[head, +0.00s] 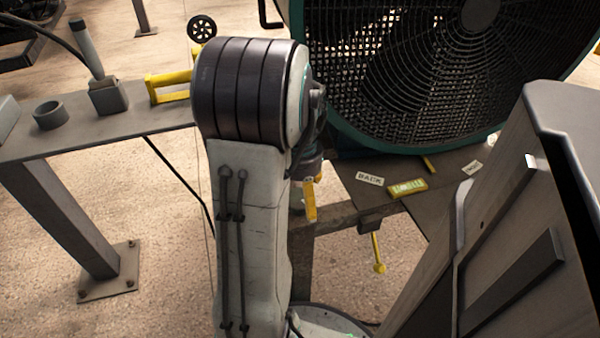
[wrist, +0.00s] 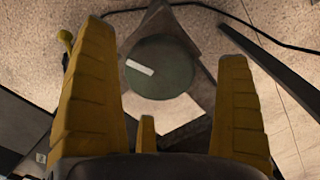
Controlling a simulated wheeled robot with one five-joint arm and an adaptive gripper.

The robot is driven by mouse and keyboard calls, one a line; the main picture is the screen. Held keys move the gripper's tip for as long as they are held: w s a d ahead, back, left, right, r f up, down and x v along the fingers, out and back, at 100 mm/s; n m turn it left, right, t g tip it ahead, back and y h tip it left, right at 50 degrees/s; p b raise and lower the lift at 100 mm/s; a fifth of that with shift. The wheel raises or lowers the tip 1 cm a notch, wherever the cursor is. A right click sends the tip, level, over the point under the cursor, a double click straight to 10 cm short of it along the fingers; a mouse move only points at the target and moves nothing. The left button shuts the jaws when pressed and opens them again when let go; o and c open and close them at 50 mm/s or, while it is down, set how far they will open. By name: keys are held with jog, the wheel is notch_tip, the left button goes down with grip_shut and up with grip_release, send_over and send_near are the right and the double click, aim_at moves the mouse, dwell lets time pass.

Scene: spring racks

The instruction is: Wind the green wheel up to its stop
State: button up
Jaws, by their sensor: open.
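The green wheel (wrist: 172,70) shows in the wrist view as a dark green round disc with a white bar mark (wrist: 140,67) on its left part. It sits on a grey angular plate. My gripper (wrist: 165,45) is open, its yellow fingers on either side of the wheel in the picture. Whether either finger touches the wheel, I cannot tell. In the head view, one yellow finger of my gripper (head: 310,200) shows below my arm; the rest is hidden. I cannot make out the green wheel in the head view; my arm blocks much of the middle.
A large caged fan (head: 400,70) stands behind a bench with a "BACK" card (head: 369,179) and a yellow labelled block (head: 407,187). A yellow-knobbed lever (head: 378,255) hangs at its edge. The left bench (head: 70,140) carries a grey ring (head: 50,115) and a yellow bracket (head: 168,90).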

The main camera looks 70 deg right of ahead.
aim_at(300, 197)
notch_tip(300, 197, up, 11)
jog(key=shift+f, duration=0.2)
dwell(0.9)
